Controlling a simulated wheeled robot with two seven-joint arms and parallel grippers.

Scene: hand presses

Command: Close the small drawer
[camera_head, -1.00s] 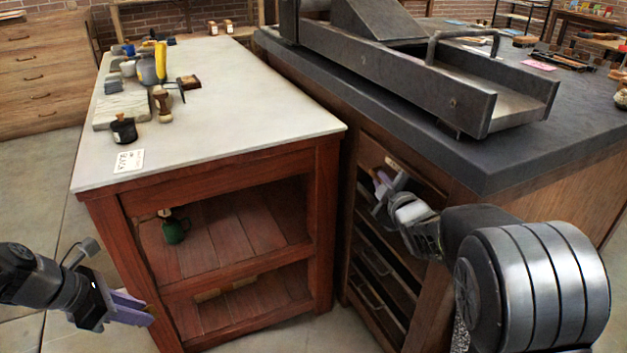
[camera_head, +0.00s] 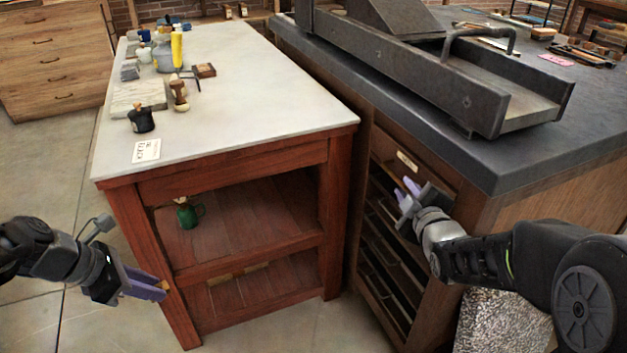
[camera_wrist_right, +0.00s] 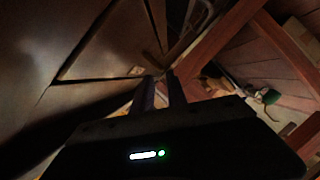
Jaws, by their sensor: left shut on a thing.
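The small drawer (camera_head: 390,148) is the top front in the dark wooden cabinet under the grey worktop, at the right in the head view. A pale label sits on it. Its front looks about level with the cabinet frame; any small gap is hard to tell. My right gripper (camera_head: 406,190) is just in front of it, at its lower edge; contact cannot be told. In the right wrist view its two fingers (camera_wrist_right: 161,92) stand apart with nothing between them. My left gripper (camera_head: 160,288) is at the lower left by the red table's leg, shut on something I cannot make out.
Below the drawer are open dark slots (camera_head: 385,245). A red wooden table (camera_head: 255,140) with a pale top stands to the left, holding small tools and a green mug (camera_head: 188,214). A heavy metal press (camera_head: 440,80) stands on the grey worktop (camera_head: 540,145).

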